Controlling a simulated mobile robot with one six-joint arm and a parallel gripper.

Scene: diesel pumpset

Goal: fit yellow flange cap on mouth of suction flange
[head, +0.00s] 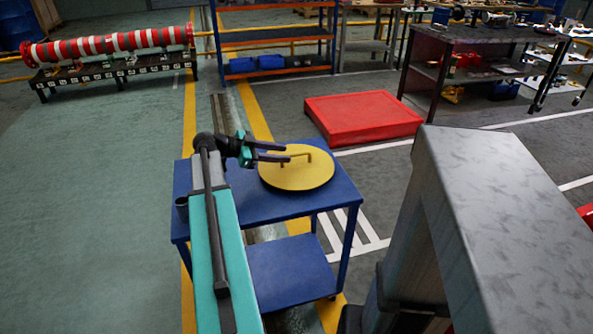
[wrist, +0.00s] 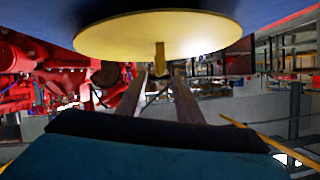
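The yellow flange cap (head: 297,178) is a round disc lying flat on the blue cart top, with a bar handle (head: 308,154) standing up from it. My gripper (head: 287,152) reaches in from the left, low over the cap, its two dark fingers apart. In the wrist view the scene appears upside down: the cap (wrist: 160,35) fills the top, and its handle (wrist: 160,58) lies between and just beyond the fingertips (wrist: 160,80). The fingers do not appear closed on it. I cannot make out the suction flange in either view.
A grey metal structure (head: 490,220) stands close on the right. A red box (head: 362,117) lies behind. Red machinery (wrist: 40,75) shows in the wrist view.

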